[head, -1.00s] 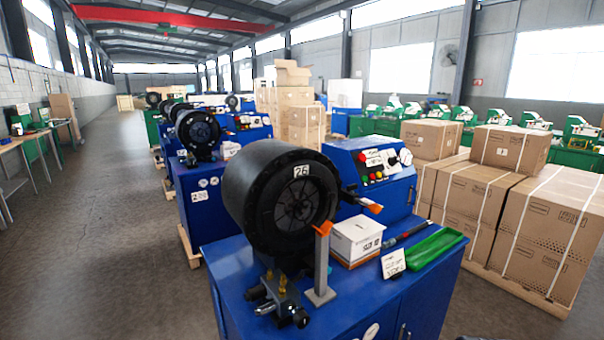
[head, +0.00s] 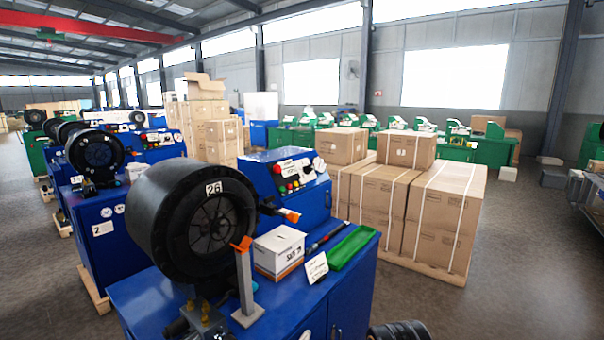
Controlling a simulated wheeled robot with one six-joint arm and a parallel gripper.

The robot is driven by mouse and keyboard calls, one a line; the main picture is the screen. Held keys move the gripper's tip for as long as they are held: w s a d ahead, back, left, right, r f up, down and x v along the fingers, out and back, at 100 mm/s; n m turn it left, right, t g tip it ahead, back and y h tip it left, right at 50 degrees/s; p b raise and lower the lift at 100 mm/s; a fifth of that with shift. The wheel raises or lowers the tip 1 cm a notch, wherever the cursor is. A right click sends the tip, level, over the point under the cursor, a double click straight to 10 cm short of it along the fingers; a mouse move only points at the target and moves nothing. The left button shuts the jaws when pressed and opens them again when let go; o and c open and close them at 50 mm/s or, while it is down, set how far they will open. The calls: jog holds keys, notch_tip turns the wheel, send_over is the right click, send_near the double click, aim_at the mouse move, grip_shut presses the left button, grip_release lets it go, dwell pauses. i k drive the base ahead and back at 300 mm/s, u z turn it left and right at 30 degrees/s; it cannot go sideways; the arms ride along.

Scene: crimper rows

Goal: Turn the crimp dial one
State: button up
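The nearest blue crimper (head: 345,290) stands at the lower left of the head view, with a big black round crimping head (head: 200,226) marked 26. Its sloped blue control panel (head: 262,185) is behind the head, to the right. The dial's setting is too small to read. My gripper is not in view.
A white box (head: 279,249), a small sign card (head: 316,268) and a green tray (head: 353,247) sit on the crimper's top. Strapped cartons (head: 440,217) stand on a pallet to the right. A black ribbed object (head: 400,331) shows at the bottom. Floor is open at the right.

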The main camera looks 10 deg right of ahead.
aim_at(307, 169)
jog(key=z, duration=1.5)
jog(key=i, duration=2.25)
jog(key=u, duration=3.3)
jog(key=i, duration=0.5)
jog(key=z, duration=0.05)
